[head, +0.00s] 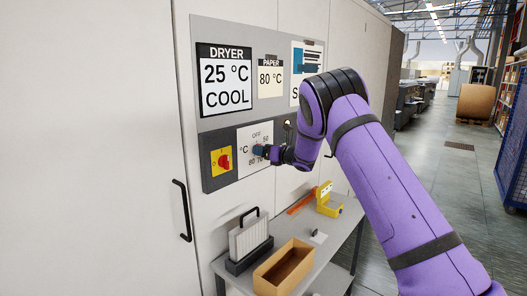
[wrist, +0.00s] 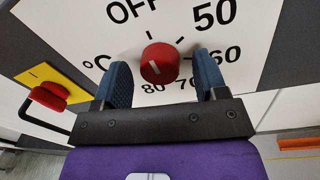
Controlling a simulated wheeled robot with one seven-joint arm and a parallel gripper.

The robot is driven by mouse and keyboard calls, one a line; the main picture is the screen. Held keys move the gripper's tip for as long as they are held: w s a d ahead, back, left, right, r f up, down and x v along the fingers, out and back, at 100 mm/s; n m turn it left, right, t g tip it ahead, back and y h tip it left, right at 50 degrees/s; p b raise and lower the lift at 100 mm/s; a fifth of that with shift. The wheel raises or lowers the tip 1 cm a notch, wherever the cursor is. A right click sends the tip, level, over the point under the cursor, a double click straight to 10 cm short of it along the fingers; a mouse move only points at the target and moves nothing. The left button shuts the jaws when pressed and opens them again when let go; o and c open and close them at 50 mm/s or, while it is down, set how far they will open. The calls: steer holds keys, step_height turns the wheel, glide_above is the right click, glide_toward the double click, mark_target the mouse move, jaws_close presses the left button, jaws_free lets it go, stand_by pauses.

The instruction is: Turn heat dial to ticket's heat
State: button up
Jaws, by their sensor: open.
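The heat dial is a red round knob (wrist: 159,62) on a white scale plate (wrist: 100,25) marked OFF, 50, 60, 70 and 80 °C. A short white mark shows on the knob's face; I cannot tell exactly which number it points at. My gripper (wrist: 161,66) is open, with one blue finger on each side of the knob and visible gaps between. In the head view my gripper (head: 265,152) is at the plate and hides the knob. The paper ticket (head: 270,77) above reads 80 °C. The dryer display (head: 226,80) reads 25 °C COOL.
A red switch on yellow (head: 221,161) sits left of the dial. Another sheet (head: 307,58) is partly hidden by my arm. Below, a shelf holds an open cardboard box (head: 284,268), a filter-like block (head: 249,240) and a yellow tool (head: 328,201).

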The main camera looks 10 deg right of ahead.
steer(key=shift+c, duration=0.5)
steer(key=c, duration=0.8)
